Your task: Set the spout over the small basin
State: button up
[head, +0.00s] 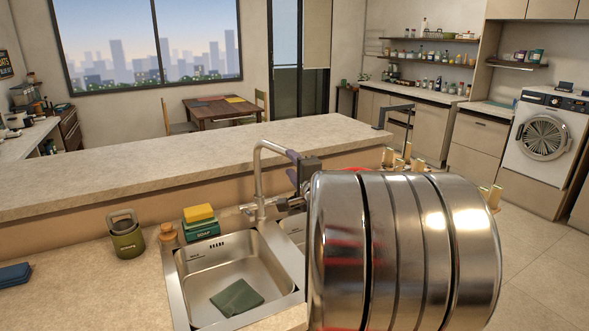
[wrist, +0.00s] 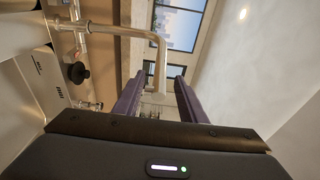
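The metal faucet (head: 258,180) stands behind the sink, and its spout (head: 275,146) arches to the right in the head view. In the wrist view the spout (wrist: 160,65) bends down between my two purple fingers. My gripper (head: 294,166) is open at the spout's end, with gaps beside the spout in the wrist view (wrist: 160,84). Contact cannot be told. The small basin (head: 293,227) shows only as a strip at the right of the sink; my arm hides the rest. The spout's outlet is hidden in the head view. The large basin (head: 200,262) lies at left.
A grey-green cloth (head: 237,298) lies in the large basin. A raised ledge (head: 150,165) runs behind.

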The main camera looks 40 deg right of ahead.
jog(key=shift+v, duration=0.95)
